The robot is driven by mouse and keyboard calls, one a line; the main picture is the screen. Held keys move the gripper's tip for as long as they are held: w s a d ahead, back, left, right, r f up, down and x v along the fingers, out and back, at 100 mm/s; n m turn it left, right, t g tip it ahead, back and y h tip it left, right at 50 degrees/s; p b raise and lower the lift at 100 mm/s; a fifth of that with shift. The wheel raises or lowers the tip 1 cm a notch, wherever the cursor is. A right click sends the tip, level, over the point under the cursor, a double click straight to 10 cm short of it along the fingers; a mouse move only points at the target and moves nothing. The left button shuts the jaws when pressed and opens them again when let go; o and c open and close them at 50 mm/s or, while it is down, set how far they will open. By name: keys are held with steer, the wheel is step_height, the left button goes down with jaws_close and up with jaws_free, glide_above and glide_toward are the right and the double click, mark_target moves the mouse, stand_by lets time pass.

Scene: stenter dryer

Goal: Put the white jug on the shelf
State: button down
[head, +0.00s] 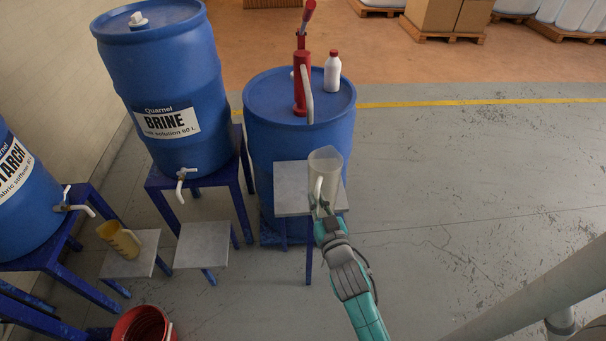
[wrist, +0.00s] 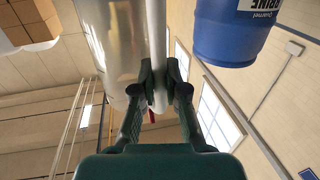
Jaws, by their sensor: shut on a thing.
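The white jug (head: 326,162) is translucent and looks upright, in front of the right blue drum. In the head view it overlaps the right part of a small grey shelf (head: 288,188) on blue legs. I cannot tell whether its base touches that shelf. My gripper (head: 321,207) is shut on the jug's handle from the near side. In the wrist view, the jug (wrist: 118,40) fills the upper left, and my gripper's fingers (wrist: 160,88) close around its upright handle (wrist: 157,45).
A red hand pump (head: 301,80) and a white bottle (head: 332,72) stand on the right drum (head: 262,105). The brine drum (head: 165,85) has a tap over an empty grey shelf (head: 201,245). A yellow jug (head: 119,239) sits on another shelf.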

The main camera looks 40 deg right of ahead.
steer(key=w+d+f, duration=0.1)
steer(key=w+d, duration=0.1)
steer(key=w, duration=0.4)
steer(key=w+d+f, duration=0.2)
steer(key=w+d, duration=0.1)
steer(key=w, duration=0.4)
steer(key=shift+d+f, duration=0.15)
steer(key=shift+f, duration=0.2)
steer(key=c, duration=1.2)
jaws_free()
steer(key=v, duration=1.2)
steer(key=shift+s, duration=0.1)
